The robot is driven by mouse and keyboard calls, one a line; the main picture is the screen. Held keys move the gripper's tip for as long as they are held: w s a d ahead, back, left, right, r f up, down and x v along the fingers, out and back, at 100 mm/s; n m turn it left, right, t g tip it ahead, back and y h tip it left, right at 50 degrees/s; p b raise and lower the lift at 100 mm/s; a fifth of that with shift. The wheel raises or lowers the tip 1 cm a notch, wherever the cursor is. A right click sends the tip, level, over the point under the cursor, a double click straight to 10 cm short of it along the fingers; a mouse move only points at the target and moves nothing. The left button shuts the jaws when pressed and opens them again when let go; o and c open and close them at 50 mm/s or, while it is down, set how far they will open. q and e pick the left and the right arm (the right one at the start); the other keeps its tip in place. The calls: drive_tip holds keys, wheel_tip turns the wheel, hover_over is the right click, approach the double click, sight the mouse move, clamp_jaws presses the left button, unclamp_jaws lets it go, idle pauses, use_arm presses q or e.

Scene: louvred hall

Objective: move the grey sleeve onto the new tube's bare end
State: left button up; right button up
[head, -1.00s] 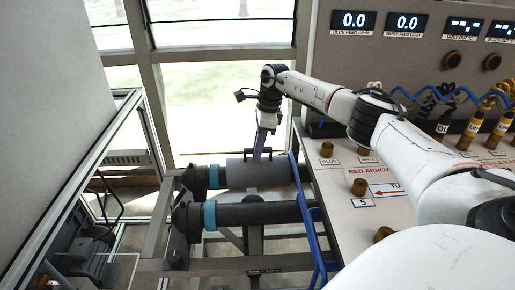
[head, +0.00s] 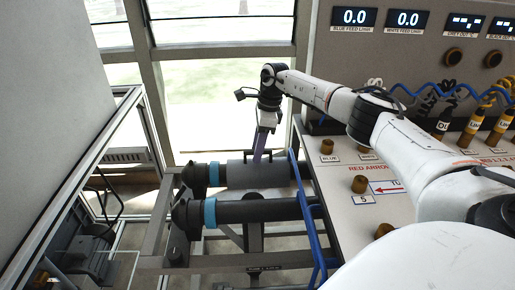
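A grey sleeve (head: 256,174), wider than the tubes, sits around the far dark tube on the frame. Small dark handles stand up on its top. A second dark tube (head: 260,211) lies parallel on the near side, with a light blue band (head: 209,212) near its left end. I cannot tell from the picture which tube is the new one. My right gripper (head: 257,158) points down at the top of the sleeve, by the handles. Its fingers are too small to tell whether they are open or shut. My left gripper is not in view.
A blue hose (head: 308,222) runs down across the right ends of the tubes. A sloping panel (head: 340,180) with brass knobs stands at the right, below displays and coiled cables. A large grey cabinet (head: 50,100) stands at the left.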

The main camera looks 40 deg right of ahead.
drive_tip(key=r+p, duration=0.3)
drive_tip(key=r, duration=0.1)
drive_tip(key=r+p, duration=0.2)
drive_tip(key=r, duration=0.1)
drive_tip(key=shift+s+d+p, duration=0.25)
drive_tip(key=shift+p, duration=0.1)
drive_tip(key=shift+f, duration=0.1)
